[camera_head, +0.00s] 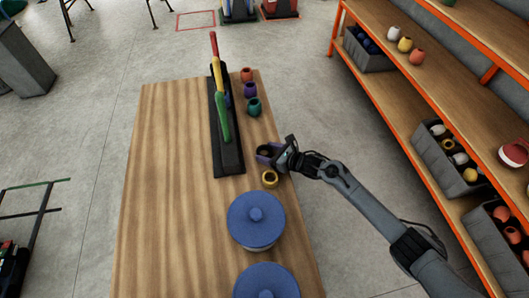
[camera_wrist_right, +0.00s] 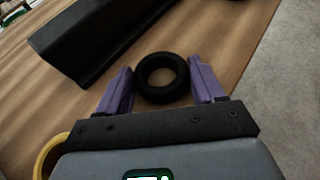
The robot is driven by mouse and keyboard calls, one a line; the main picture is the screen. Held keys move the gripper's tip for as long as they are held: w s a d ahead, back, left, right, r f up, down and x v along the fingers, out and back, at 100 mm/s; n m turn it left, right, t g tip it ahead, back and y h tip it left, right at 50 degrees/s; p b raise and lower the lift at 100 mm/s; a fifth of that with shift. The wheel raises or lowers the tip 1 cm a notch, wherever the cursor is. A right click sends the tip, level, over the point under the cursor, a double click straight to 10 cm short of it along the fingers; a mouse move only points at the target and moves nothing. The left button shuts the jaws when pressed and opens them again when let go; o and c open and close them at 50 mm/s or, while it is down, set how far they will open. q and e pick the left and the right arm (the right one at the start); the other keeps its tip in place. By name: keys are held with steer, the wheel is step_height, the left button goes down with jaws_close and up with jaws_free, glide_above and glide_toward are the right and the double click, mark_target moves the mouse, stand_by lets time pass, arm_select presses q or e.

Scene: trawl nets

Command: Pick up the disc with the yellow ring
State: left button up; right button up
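The yellow ring (camera_head: 270,179) lies on the wooden table, just in front of my right gripper in the head view. A yellow curved edge (camera_wrist_right: 50,157) also shows at the lower left of the right wrist view, partly hidden by my gripper body. My right gripper (camera_head: 268,153) is low over the table's right edge, its purple fingers spread. In the wrist view a black ring (camera_wrist_right: 143,79) lies between the fingers of my right gripper (camera_wrist_right: 161,69), very close to both; I cannot tell whether they touch it. My left gripper is not in view.
A long black stand (camera_head: 228,162) with a red, yellow and green piece lies left of my gripper. Small red, purple and green pots (camera_head: 254,107) stand behind. Two blue lidded round things (camera_head: 256,228) are in front. Shelves (camera_head: 385,95) stand right; the table's left side (camera_head: 165,190) is clear.

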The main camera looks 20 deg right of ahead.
steer(key=c, duration=0.5)
steer(key=shift+c, duration=0.3)
